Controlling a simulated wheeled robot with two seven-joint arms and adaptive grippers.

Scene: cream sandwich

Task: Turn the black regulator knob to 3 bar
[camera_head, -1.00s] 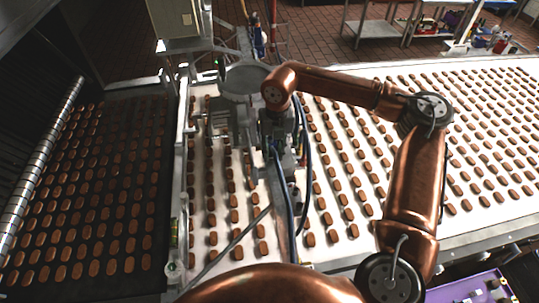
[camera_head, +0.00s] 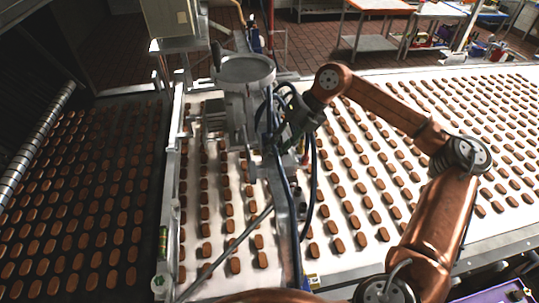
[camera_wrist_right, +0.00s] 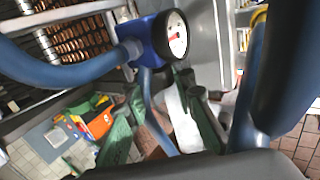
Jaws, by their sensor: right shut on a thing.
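My right gripper (camera_head: 272,140) is at the blue hoses beside the metal depositor column in the head view. In the right wrist view its green-dark fingers (camera_wrist_right: 158,88) reach up to a blue regulator body (camera_wrist_right: 137,42). A round gauge (camera_wrist_right: 177,35) with a white face and a red needle sits on this body; its numbers are too small to read. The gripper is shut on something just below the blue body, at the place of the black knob. The knob itself is hidden by the fingers and hoses. My left gripper is not in view.
Blue hoses (camera_wrist_right: 55,72) run close around the gripper. A white conveyor belt (camera_head: 345,238) with rows of brown biscuits lies below, with a dark belt at the left. A round metal hopper (camera_head: 243,69) stands just left of the gripper.

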